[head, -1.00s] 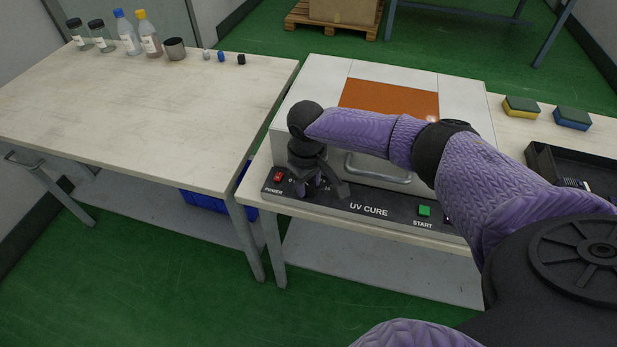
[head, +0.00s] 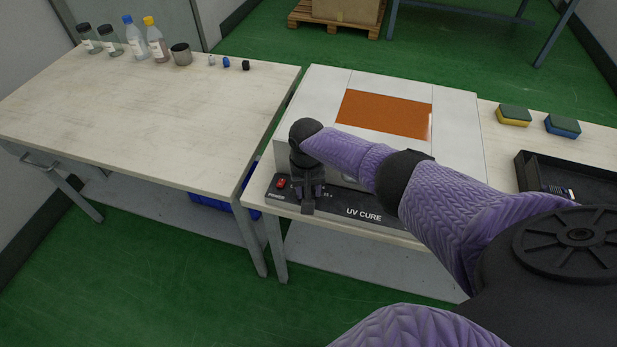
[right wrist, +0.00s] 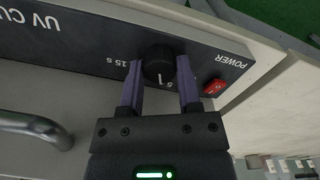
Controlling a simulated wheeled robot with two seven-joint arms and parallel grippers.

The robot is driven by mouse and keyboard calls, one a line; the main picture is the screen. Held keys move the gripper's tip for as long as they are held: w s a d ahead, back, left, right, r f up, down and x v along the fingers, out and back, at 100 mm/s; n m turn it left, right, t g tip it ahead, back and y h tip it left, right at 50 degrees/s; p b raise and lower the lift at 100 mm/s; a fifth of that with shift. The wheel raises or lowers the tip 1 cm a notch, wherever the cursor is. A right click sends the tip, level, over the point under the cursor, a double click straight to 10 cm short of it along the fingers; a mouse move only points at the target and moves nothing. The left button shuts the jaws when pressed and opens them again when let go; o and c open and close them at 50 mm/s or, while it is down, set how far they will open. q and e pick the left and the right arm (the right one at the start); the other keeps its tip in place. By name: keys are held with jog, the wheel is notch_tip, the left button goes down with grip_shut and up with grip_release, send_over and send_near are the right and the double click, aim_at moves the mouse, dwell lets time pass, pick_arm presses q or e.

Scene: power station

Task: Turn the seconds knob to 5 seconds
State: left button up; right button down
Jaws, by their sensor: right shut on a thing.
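The seconds knob (right wrist: 158,63) is a round black dial on the dark front panel of the UV cure box, seen upside down in the right wrist view. White marks are printed by it; "15 s" reads clearly, the others are partly covered, so its exact setting cannot be told. My right gripper (right wrist: 160,88) is shut on the knob, with one purple-and-black finger on each side. In the head view my right gripper (head: 308,200) covers the knob at the panel's left end. My left gripper is not in view.
The UV cure box (head: 455,110) has an orange window and stands on a bench. A red power switch (right wrist: 214,87) sits close beside the gripper. A metal handle (right wrist: 35,128) projects from the box front. A table (head: 150,120) with bottles along its back stands left.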

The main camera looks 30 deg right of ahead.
dwell(0.4)
jog(key=shift+c, duration=1.5)
grip_release()
notch_tip(320, 180, up, 9)
jog(key=p, duration=0.5)
jog(key=shift+r, duration=0.1)
jog(key=shift+r+p, duration=0.3)
jog(key=shift+r, duration=0.1)
